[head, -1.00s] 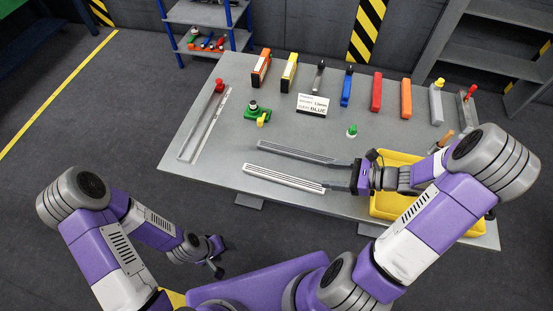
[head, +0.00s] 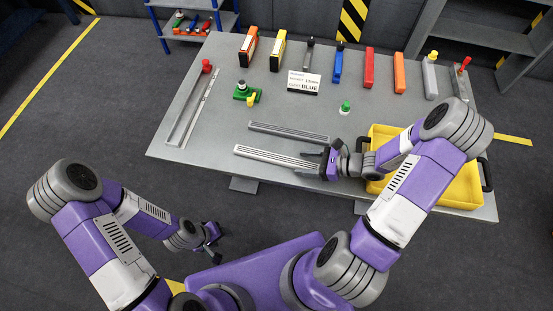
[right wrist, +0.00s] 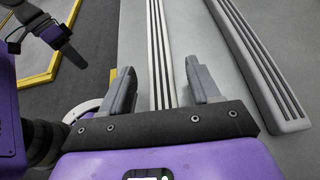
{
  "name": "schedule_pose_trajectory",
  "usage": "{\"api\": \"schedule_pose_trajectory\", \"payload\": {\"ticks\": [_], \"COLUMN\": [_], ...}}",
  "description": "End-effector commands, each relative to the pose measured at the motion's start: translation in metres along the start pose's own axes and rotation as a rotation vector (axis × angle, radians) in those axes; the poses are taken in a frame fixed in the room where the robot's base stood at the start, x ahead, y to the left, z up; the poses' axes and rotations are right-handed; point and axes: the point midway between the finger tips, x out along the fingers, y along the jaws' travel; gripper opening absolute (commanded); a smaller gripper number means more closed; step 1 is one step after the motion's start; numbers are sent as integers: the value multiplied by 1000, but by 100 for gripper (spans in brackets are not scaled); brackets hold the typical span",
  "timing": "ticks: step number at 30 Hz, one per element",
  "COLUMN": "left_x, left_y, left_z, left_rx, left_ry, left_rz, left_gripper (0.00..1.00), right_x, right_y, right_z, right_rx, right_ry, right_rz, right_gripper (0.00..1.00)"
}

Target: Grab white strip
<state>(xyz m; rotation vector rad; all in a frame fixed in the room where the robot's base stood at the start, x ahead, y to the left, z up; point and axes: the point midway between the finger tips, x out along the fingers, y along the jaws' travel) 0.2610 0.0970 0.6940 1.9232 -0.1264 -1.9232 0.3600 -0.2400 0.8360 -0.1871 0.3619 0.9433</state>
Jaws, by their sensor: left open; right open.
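The white strip (head: 270,156) is a long, light bar with dark grooves, lying flat near the table's front edge. It also shows in the right wrist view (right wrist: 160,40), running between my fingers. A grey grooved strip (head: 288,131) lies behind it, and at the right of the right wrist view (right wrist: 262,75). My right gripper (head: 322,165) is open at the white strip's right end, one finger on each side (right wrist: 160,72). Whether the fingers touch it I cannot tell. My left gripper (head: 212,234) is open and empty, off the table, low at the left.
A yellow bin (head: 440,197) with black handles stands at the table's right, under my right arm. A long rail (head: 185,115) lies at the left. Coloured blocks line the back, with a sign (head: 304,82) reading "BLUE". A green-capped piece (head: 345,108) stands mid-table.

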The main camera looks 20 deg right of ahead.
Motion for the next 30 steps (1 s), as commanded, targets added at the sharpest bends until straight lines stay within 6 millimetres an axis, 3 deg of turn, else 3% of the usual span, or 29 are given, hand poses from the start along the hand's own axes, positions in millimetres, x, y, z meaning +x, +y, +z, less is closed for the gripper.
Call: {"api": "schedule_pose_trajectory", "payload": {"ticks": [4,12,23,30], "left_x": [4,4,4,3], "left_y": [-2,-1,-1,-1], "left_z": [0,0,0,0], "left_rx": [0,0,0,0], "left_ry": [0,0,0,0], "left_rz": [0,0,0,0], "left_gripper": [57,57,57,57], "right_x": [16,18,18,17], "right_y": [1,0,0,0], "right_z": [-1,0,0,2], "right_rx": [0,0,0,-1], "right_ry": [0,0,0,0], "right_rz": [2,0,0,0], "right_gripper": [62,60,5,3]}}
